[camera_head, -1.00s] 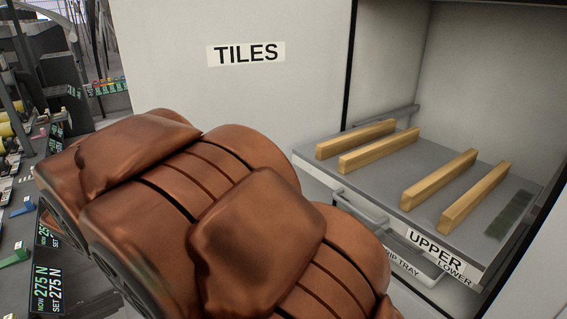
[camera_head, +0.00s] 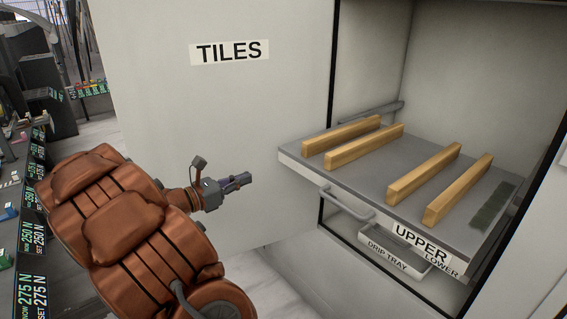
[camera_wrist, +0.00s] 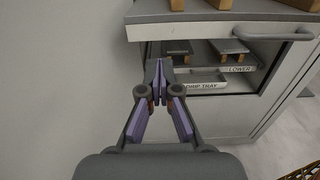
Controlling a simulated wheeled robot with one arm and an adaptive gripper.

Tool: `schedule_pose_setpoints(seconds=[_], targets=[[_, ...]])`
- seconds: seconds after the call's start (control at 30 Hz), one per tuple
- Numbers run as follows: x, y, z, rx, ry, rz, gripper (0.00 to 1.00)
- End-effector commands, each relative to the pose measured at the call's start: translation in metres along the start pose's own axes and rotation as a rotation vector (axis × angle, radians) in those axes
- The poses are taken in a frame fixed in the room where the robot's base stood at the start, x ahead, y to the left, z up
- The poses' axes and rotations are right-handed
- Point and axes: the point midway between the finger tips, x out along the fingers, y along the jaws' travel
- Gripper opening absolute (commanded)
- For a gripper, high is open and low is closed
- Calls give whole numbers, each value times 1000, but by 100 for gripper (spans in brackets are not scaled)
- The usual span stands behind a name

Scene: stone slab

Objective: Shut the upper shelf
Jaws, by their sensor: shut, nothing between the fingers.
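The upper shelf (camera_head: 345,183) is a grey pull-out slab labelled UPPER, sticking out of the front of the cabinet. Several wooden bars lie across it, one of them a bar (camera_head: 430,172) near the middle. Its grey bar handle (camera_head: 345,206) is on the front edge, and the handle also shows at the upper right of the wrist view (camera_wrist: 262,36). My gripper (camera_head: 248,180) is shut and empty, left of the shelf and apart from it. In the wrist view the closed fingertips (camera_wrist: 158,68) point toward the opening below the shelf.
Below the upper shelf are a lower shelf (camera_wrist: 238,69) and a drip tray (camera_head: 395,249), both inside the cabinet. A white panel labelled TILES (camera_head: 215,110) stands left of the opening. A bench with force displays (camera_head: 32,235) runs along the left.

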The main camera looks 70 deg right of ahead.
Motion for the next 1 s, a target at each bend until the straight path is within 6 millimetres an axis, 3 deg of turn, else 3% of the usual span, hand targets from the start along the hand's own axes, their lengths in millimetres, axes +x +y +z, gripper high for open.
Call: schedule_pose_setpoints(seconds=[0.27,0.8,1.0], targets=[[23,2,3,-10,-11,2,0],[108,2,4,-8,-7,2,0],[132,3,3,-8,-7,3,0]])
